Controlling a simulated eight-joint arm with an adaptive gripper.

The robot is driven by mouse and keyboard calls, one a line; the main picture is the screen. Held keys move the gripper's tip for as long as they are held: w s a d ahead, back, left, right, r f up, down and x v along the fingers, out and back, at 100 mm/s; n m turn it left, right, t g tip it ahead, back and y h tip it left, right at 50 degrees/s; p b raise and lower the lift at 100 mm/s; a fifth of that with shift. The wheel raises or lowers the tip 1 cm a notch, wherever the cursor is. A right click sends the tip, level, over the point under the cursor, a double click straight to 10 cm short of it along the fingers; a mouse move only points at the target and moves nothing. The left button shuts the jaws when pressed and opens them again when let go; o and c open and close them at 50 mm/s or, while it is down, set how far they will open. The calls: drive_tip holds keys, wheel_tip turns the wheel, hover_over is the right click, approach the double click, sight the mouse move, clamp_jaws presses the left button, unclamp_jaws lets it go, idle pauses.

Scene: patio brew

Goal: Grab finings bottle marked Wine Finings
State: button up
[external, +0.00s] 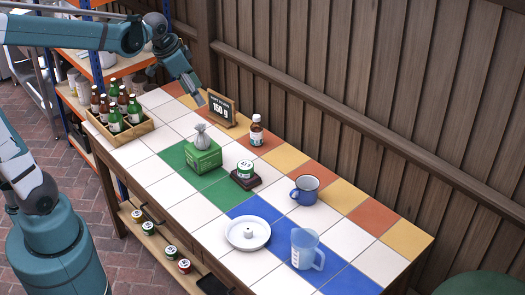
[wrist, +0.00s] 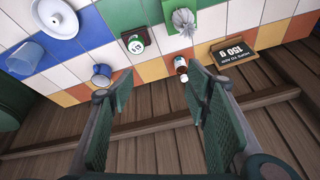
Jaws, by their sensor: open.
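A small brown bottle (external: 256,132) with a white cap and a pale label stands upright on the tiled table, near the fence side; its label is too small to read. It also shows in the wrist view (wrist: 180,66), beyond the fingers and close to the right fingertip. My gripper (external: 199,98) is above the far part of the table, to the left of the bottle and near the sign. In the wrist view my gripper (wrist: 155,82) has its two green fingers wide apart with nothing between them.
A "150 g" sign (external: 221,109) stands left of the bottle. A green box (external: 203,158) with a grey bag, a tin on a dark stand (external: 246,181), a blue mug (external: 305,190), a white dish (external: 247,245) and a jug (external: 307,249) are nearby. A bottle crate (external: 119,133) sits far left.

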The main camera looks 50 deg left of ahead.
drive_tip(key=w+f+m+g, duration=0.15)
drive_tip(key=w+f, duration=0.25)
drive_tip(key=w, duration=0.6)
drive_tip(key=m+g, duration=0.1)
drive_tip(key=m, duration=0.3)
approach(257, 116)
drive_tip(key=s+d, duration=0.1)
drive_tip(key=s, duration=0.3)
drive_tip(key=shift+m+g+h, duration=0.5)
drive_tip(key=shift+m+g, duration=0.05)
drive_tip(key=w+f, duration=0.1)
drive_tip(key=f, duration=0.1)
drive_tip(key=w+f, duration=0.2)
drive_tip(key=f, duration=0.1)
drive_tip(key=w+f, duration=0.2)
drive_tip(key=f, duration=0.1)
drive_tip(key=shift+w+a+f, duration=0.15)
drive_tip(key=shift+w+a, duration=0.05)
drive_tip(key=shift+a, duration=0.15)
drive_tip(key=shift+w+f, duration=0.25)
drive_tip(key=shift+f, duration=0.3)
drive_tip(key=shift+w+d+f, duration=0.1)
drive_tip(key=shift+f, duration=1.2)
